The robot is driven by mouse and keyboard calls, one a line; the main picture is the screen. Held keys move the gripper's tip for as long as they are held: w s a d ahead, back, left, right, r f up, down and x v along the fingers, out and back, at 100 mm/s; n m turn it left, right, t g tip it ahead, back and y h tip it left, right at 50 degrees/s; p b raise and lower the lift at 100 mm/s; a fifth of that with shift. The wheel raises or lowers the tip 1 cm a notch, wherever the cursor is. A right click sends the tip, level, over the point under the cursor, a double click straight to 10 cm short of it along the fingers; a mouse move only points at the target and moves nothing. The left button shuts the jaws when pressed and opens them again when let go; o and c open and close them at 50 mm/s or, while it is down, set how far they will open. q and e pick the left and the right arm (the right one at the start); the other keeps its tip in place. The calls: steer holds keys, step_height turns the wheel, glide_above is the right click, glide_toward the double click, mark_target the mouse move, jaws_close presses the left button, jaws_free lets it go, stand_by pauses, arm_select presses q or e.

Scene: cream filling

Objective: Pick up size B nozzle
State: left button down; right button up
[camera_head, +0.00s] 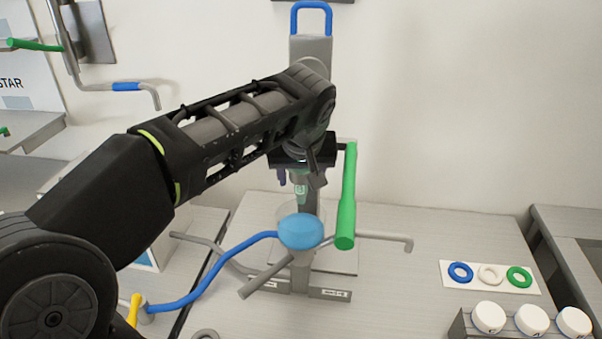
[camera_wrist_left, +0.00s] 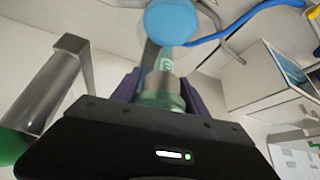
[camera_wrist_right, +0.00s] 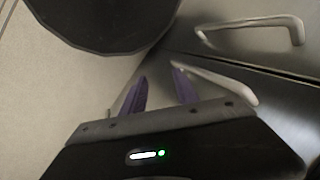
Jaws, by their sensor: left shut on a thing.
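A nozzle with a green band (camera_head: 300,190) hangs point-down in my left gripper (camera_head: 298,181) in the head view, in front of the grey stand. In the left wrist view the pale green nozzle (camera_wrist_left: 163,85) sits between the two purple fingers of my left gripper (camera_wrist_left: 160,88), which are shut on it. A small mark shows on it; I cannot read the letter. Its tip points toward the blue ball-shaped mass (camera_head: 300,231) in a clear container below. My right gripper (camera_wrist_right: 159,88) shows only in the right wrist view, with its fingers apart and nothing between them.
A grey stand (camera_head: 311,50) with a green-handled lever (camera_head: 347,197) and a blue hose (camera_head: 215,268) is close around the left gripper. Blue, white and green rings lie on a white plate (camera_head: 490,286) at right, behind a rack with white round caps (camera_head: 532,319).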

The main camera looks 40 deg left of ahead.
arm_select(q)
steer(key=shift+r, duration=0.1)
step_height(320, 180, up, 9)
steer(key=shift+r, duration=0.1)
step_height(320, 180, up, 9)
steer(key=p, duration=0.7)
steer(key=shift+f, duration=0.2)
stand_by(0.4)
